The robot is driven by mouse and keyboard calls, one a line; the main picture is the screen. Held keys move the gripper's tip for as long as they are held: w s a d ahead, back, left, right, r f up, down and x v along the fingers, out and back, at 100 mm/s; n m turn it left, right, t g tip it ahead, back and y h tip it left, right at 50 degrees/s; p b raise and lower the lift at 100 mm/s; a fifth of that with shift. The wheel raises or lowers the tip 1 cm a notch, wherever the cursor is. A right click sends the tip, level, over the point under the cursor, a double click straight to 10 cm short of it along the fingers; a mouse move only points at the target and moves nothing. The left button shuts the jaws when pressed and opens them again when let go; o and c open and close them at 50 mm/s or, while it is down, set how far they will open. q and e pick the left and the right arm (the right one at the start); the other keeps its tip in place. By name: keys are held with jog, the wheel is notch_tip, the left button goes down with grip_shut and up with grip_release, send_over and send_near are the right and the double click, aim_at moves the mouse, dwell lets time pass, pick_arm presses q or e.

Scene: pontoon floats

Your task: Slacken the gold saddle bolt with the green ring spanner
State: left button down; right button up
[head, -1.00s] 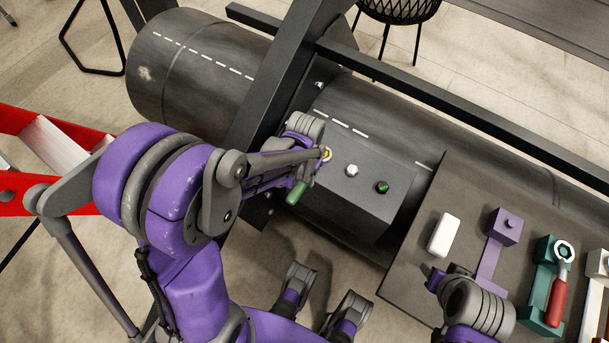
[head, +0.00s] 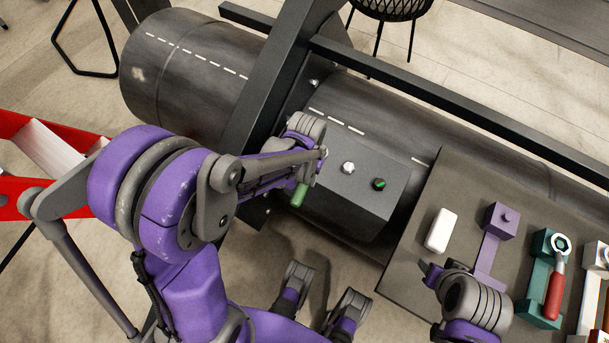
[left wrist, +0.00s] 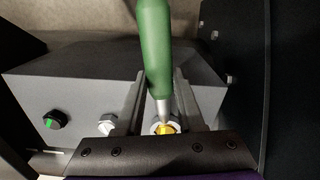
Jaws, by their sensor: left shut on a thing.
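My left gripper (head: 318,162) is shut on the green ring spanner, whose green handle (head: 299,195) sticks out below the fingers in the head view. In the left wrist view the green handle (left wrist: 156,45) runs down between the fingers to a pale ring end. The gold saddle bolt (left wrist: 166,128) shows inside that ring's outline; I cannot tell how deeply the ring sits on it. In the head view the fingers mostly hide the gold bolt. My right gripper (head: 432,276) is by the tool board, its jaw opening unclear.
The grey saddle block (head: 365,205) on the dark float also bears a silver bolt (head: 348,168) and a green bolt (head: 379,184). The tool board (head: 415,262) at right carries a white block (head: 441,230), a purple holder (head: 501,220) and a red spanner (head: 554,290). Dark beams cross behind.

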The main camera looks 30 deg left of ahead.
pick_arm(q)
jog(key=shift+d+n, duration=0.4)
jog(key=shift+w+d+n, duration=0.15)
jog(key=shift+d+n, duration=0.2)
jog(key=shift+n, duration=0.05)
jog(key=shift+d, duration=0.1)
pick_arm(e)
jog(key=shift+f, duration=0.1)
dwell(0.4)
pick_arm(q)
jog(key=shift+d+n, duration=0.15)
jog(key=shift+n, duration=0.15)
pick_arm(e)
jog(key=shift+f, duration=0.1)
pick_arm(q)
jog(key=shift+a+m, duration=0.55)
jog(key=shift+m, duration=0.05)
jog(key=shift+r, duration=0.15)
jog(key=shift+r+p, duration=1.55)
jog(key=shift+r, duration=0.75)
pick_arm(e)
notch_tip(320, 180, up, 4)
jog(key=shift+f, duration=0.1)
